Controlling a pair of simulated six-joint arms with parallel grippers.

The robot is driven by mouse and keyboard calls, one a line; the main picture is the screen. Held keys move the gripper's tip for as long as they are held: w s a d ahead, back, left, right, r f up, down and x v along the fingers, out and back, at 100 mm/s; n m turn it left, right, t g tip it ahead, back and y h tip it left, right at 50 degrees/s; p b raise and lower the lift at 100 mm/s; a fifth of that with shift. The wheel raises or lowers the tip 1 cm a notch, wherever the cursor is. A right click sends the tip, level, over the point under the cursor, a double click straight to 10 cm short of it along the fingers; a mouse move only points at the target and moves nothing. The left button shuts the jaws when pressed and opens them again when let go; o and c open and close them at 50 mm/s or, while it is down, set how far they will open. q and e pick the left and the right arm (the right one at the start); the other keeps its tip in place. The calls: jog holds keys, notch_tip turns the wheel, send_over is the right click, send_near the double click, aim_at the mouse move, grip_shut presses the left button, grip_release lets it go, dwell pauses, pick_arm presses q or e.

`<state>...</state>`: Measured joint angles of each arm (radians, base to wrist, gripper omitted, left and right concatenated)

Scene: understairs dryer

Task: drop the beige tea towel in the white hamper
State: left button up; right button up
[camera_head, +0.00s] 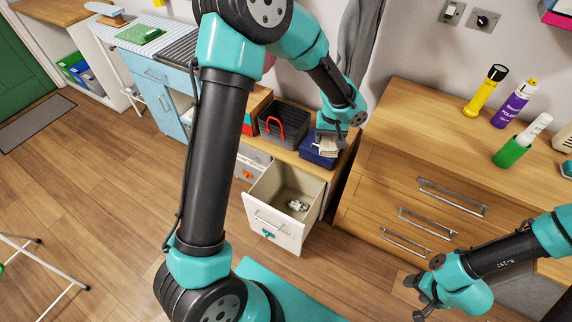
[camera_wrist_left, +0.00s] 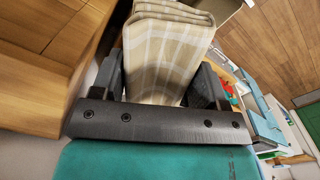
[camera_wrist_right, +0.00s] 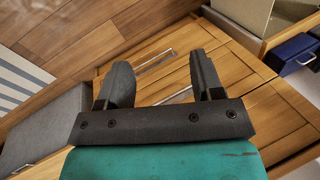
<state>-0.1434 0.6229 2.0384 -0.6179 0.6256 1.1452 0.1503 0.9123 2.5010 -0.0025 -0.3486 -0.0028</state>
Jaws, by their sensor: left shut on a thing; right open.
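The beige tea towel (camera_head: 328,148) hangs folded from my left gripper (camera_head: 333,136), above the blue box at the back. The left wrist view shows the checked towel (camera_wrist_left: 165,55) between both fingers of the shut left gripper (camera_wrist_left: 158,80). The white hamper (camera_head: 272,230) appears to be the open pull-out bin in the middle, lower and to the left of the towel; a small white item lies inside it. My right gripper (camera_head: 418,296) is open and empty in front of the wooden drawers; the right wrist view shows its fingers apart (camera_wrist_right: 160,68).
The wooden chest (camera_head: 400,200) stands to the right, with bottles on top. The floor at left is mostly clear.

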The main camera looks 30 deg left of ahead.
jog(key=o, duration=0.5)
pick_arm(q)
jog(key=w+a+f+m, duration=0.2)
jog(key=a+f+m, duration=0.4)
jog(key=f, duration=0.5)
jog(key=w+a+f+m, duration=0.2)
jog(key=a+f+m, duration=0.5)
jog(key=f, duration=0.5)
jog(key=w+a+f+m, duration=0.2)
jog(key=a+f+m, duration=0.4)
jog(key=f+m, duration=0.4)
jog(key=shift+a+f+m, duration=0.3)
jog(key=shift+a+f, duration=0.1)
jog(key=shift+f, duration=0.4)
pick_arm(e)
jog(key=shift+o, duration=0.2)
pick_arm(q)
jog(key=shift+f, duration=2.95)
jog(key=o, duration=1)
jog(key=shift+w, duration=0.1)
